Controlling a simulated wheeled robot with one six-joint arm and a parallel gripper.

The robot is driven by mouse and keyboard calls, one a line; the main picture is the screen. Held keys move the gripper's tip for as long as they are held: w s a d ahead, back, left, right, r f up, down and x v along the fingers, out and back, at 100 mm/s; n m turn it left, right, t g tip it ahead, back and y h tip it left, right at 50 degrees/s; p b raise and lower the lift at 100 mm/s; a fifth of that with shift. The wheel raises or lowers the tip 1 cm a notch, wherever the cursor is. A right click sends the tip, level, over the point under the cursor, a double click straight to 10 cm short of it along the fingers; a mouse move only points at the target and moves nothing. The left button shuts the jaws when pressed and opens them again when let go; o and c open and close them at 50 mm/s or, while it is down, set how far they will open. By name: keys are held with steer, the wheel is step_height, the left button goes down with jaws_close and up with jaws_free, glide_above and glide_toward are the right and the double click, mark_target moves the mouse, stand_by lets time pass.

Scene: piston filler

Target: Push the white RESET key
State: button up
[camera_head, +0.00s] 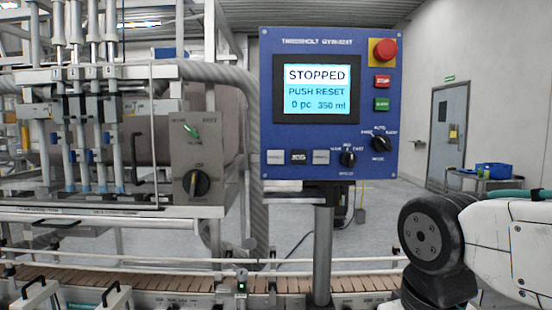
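The blue control panel (385,230) stands on a grey post in the middle of the view. Its screen (316,89) reads STOPPED, PUSH RESET, 0 pc, 350 ml. Below the screen is a row of keys: a pale key on the left (275,157), a black key (298,157) in the middle and a pale key on the right (321,157). Their lettering is too small to tell which pale key is RESET. Nothing touches the keys. My arm shows at the lower right, but my gripper is outside the picture.
The panel also has a red mushroom button (383,50), a red key (382,82), a green key (382,104) and black selector knobs (348,159). A conveyor (180,282) with a rail runs below. A filler frame (110,212) stands left. Open floor lies behind right.

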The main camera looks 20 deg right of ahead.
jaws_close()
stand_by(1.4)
